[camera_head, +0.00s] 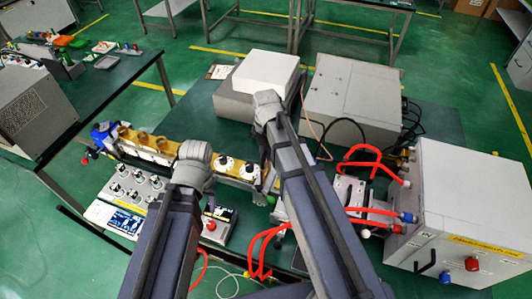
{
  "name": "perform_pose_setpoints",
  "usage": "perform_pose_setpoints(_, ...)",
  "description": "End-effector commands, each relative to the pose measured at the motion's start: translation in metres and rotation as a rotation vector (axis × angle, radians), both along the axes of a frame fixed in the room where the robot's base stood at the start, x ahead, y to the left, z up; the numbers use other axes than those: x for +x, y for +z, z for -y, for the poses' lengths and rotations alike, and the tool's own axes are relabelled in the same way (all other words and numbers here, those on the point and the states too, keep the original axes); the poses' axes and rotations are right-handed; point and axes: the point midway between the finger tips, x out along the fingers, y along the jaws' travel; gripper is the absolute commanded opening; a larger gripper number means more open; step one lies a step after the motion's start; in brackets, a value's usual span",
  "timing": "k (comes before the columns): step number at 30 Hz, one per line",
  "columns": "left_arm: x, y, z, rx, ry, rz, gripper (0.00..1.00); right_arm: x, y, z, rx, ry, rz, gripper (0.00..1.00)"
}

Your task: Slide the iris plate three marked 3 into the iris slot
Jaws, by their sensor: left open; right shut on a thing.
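My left gripper (196,165) is over the brass and white waveguide row (228,163) near the middle of the bench. Its fingers point away from the camera and are mostly hidden by my wrist; it is open. My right gripper (268,108) is farther back, in front of the white box. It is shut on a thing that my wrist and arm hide. I cannot make out iris plate three or its mark 3. I cannot make out the iris slot either; my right arm covers part of the row's right end.
A large grey cabinet (465,220) with red hoses (365,165) stands at the right. A white box (267,72) and a grey box (352,95) stand at the back. A knob panel (132,184) and a screen (125,220) are front left. Another bench (100,85) is far left.

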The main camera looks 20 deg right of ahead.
Motion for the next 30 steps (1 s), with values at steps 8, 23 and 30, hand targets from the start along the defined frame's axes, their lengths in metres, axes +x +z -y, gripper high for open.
perform_pose_setpoints(8, 0.0, 0.0002, 0.0, 0.0, 0.0, 0.0, 0.5, -0.0001, 0.0002, 0.0001, 0.0, 0.0, 0.0, 0.0)
perform_pose_setpoints(23, 0.0, -0.0041, 0.0, 0.0, 0.0, 0.0, 0.5, 0.0, -0.0042, 0.0, 0.0, 0.0, 0.0, 0.0)
perform_pose_setpoints(30, 0.0, -0.0087, 0.0, 0.0, 0.0, 0.0, 0.5, 0.0, -0.0086, 0.0, 0.0, 0.0, 0.0, 0.0)
